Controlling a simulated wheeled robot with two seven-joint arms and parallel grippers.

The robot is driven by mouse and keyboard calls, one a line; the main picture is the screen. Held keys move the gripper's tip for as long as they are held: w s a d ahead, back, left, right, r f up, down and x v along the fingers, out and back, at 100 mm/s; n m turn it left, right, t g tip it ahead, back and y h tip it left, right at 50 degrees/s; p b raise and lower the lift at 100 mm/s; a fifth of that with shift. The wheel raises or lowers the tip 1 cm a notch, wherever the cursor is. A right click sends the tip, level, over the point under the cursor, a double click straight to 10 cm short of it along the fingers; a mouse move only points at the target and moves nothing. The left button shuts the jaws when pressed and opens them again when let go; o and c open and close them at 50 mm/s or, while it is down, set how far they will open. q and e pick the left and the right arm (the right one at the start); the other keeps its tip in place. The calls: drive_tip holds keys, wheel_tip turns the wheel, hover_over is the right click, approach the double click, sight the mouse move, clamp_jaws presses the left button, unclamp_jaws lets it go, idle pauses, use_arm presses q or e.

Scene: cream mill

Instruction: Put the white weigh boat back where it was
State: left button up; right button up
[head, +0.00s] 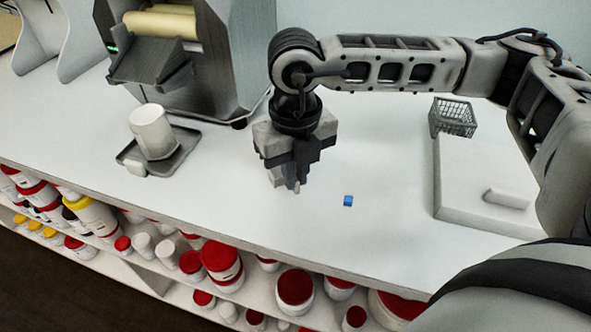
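I cannot pick out the white weigh boat for certain. My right gripper (289,185) points down above the middle of the white counter (240,215), to the left of a small blue cube (348,200). Its fingers look close together, but their tips are small and partly hidden by the gripper body, so I cannot tell whether they are shut or hold anything. My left gripper is out of view.
A white jar (152,131) stands on a dark tray (183,150) before a machine with cream rollers (160,23). At right are a wire basket (453,117) and a white slab with a raised handle (470,160). Several red-lidded tubs (222,262) fill the shelf below.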

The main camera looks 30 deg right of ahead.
drive_tip(key=o, duration=0.3)
drive_tip(key=shift+r+p, duration=0.3)
drive_tip(key=shift+r, duration=0.35)
use_arm(q)
drive_tip(key=shift+b, duration=0.6)
use_arm(e)
wheel_tip(320, 180, up, 11)
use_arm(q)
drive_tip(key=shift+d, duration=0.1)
